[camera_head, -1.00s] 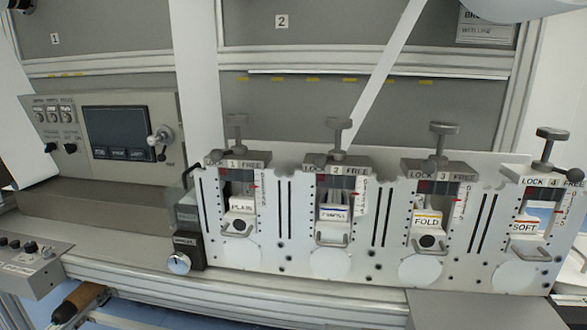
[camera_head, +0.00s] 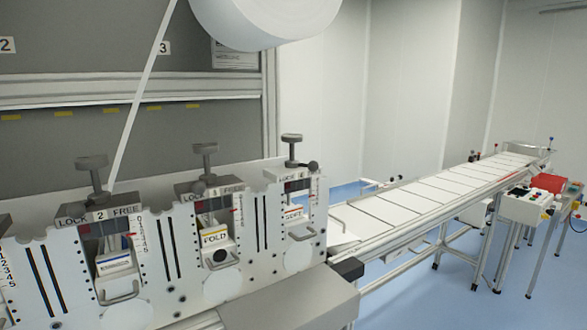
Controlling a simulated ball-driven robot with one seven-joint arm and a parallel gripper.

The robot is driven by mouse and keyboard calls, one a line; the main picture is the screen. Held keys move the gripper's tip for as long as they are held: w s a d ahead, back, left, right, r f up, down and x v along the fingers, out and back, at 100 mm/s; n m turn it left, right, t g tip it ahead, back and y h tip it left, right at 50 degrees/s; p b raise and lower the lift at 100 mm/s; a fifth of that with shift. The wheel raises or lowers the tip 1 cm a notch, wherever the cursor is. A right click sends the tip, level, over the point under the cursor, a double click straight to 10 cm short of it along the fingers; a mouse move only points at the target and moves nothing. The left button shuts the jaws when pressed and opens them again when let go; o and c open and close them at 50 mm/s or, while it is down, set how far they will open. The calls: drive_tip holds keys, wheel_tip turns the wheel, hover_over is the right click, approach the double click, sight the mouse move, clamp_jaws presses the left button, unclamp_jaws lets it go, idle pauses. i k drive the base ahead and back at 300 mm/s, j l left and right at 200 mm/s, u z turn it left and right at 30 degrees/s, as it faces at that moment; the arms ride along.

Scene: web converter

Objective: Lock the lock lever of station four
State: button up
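Station four (camera_head: 295,212) is the rightmost unit on the pale station panel, with a card reading SOFT (camera_head: 293,214). Its lock lever (camera_head: 313,166) ends in a dark ball knob that sits to the right of the top screw, on the FREE side of the LOCK 4 FREE plate. A grey T-handle screw (camera_head: 292,148) stands upright above the plate. My gripper is not in view.
Station three (camera_head: 213,240), marked FOLD, and station two (camera_head: 112,265) stand to the left. A grey box-like surface (camera_head: 290,302) is in front below. A long conveyor (camera_head: 430,200) runs right; blue floor (camera_head: 420,300) lies open before it. A white roll (camera_head: 268,18) hangs above.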

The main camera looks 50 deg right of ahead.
sight(313, 166)
drive_tip(key=l, duration=1.15)
drive_tip(key=l+u, duration=0.1)
drive_tip(key=l, duration=1.1)
drive_tip(key=k+l, duration=0.1)
drive_tip(key=l, duration=1.05)
drive_tip(key=l+u, duration=0.1)
drive_tip(key=l, duration=1.1)
